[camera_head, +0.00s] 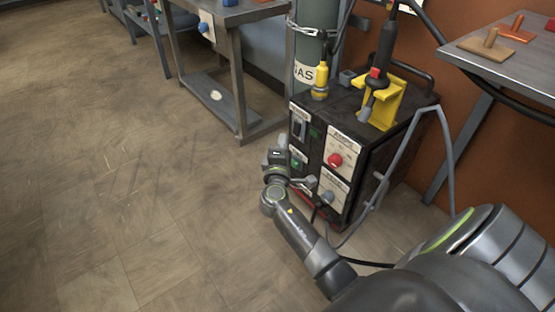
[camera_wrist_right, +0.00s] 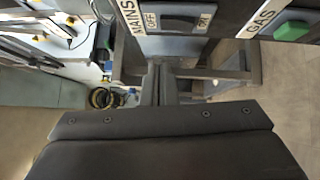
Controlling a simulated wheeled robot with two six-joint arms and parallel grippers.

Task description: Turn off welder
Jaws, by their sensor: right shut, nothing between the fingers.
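The welder (camera_head: 385,150) is a dark box standing on the floor, with labelled panels on its front. Its mains switch (camera_head: 299,129) is a black rocker at the upper left of that front. In the right wrist view the mains switch (camera_wrist_right: 183,22) shows at the top, between OFF and ON labels; which side is pressed I cannot tell. My right gripper (camera_head: 283,143) is shut and empty, in front of the panel and just below the mains switch. Its closed fingers (camera_wrist_right: 158,70) point towards the panel in the wrist view. My left gripper is out of view.
A green gas button (camera_wrist_right: 291,31) is beside the mains switch. A red knob (camera_head: 335,160) sits to the right on the front. A gas cylinder (camera_head: 316,35) stands behind the welder. Metal tables (camera_head: 240,15) stand at the back and right. The floor at left is clear.

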